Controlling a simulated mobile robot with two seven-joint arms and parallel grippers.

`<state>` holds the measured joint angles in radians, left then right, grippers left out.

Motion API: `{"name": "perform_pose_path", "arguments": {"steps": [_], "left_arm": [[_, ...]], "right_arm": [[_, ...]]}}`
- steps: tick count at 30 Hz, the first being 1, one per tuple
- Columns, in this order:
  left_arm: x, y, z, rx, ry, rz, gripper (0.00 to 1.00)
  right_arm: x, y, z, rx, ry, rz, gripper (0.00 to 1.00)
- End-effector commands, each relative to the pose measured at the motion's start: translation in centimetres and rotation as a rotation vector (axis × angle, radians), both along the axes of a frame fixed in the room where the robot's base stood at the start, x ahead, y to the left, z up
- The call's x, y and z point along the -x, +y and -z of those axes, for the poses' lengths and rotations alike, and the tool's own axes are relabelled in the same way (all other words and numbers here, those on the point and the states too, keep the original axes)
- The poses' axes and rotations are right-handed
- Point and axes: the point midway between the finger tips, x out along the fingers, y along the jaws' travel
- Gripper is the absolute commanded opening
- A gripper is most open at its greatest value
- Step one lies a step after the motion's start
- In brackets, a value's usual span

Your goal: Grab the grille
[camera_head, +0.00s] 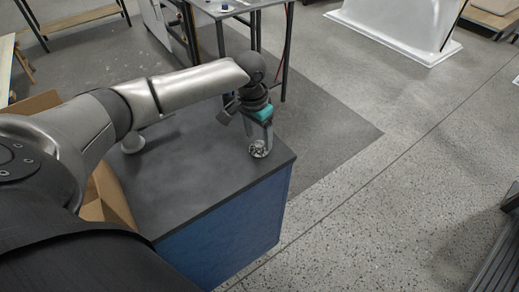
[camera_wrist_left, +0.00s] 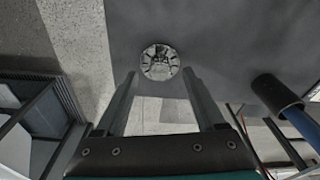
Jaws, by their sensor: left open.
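The grille (camera_head: 258,150) is a small round metallic disc with openings. It lies on the dark top of a blue cabinet (camera_head: 190,165), near its right-hand corner. My left gripper (camera_head: 260,143) points down at it with its fingers apart. In the left wrist view the grille (camera_wrist_left: 160,62) shows just beyond and between the open fingertips (camera_wrist_left: 158,74), with nothing held. I cannot tell whether the fingertips touch the cabinet top. My right gripper is in neither view.
A pale rounded object (camera_head: 133,143) stands on the cabinet top under my left arm. A cardboard box (camera_head: 107,195) is beside the cabinet. A dark cylinder with a blue handle (camera_wrist_left: 277,95) shows in the left wrist view. A work table (camera_head: 235,8) stands behind; open floor lies to the right.

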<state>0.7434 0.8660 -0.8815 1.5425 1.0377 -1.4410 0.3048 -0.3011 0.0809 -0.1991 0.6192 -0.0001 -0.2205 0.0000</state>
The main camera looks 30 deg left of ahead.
Motion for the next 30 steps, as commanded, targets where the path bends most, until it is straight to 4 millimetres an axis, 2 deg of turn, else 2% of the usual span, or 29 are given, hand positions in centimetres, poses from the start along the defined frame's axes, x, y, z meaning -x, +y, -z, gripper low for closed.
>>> {"name": "perform_pose_path", "arguments": {"steps": [1, 4, 12, 30], "left_arm": [[-0.1, 0.0, 0.9, 0.001, 0.0, 0.0, 0.71], [-0.1, 0.0, 1.7, 0.0, 0.0, -0.001, 0.71], [-0.2, 0.0, 1.9, 0.0, -0.002, 0.0, 0.71], [-0.2, 0.0, 1.8, -0.001, -0.001, 0.0, 0.04]], "right_arm": [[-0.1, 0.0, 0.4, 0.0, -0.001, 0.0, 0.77], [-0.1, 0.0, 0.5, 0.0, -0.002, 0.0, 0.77], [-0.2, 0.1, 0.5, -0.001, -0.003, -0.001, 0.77], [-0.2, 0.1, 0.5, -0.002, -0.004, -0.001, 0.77]]}}
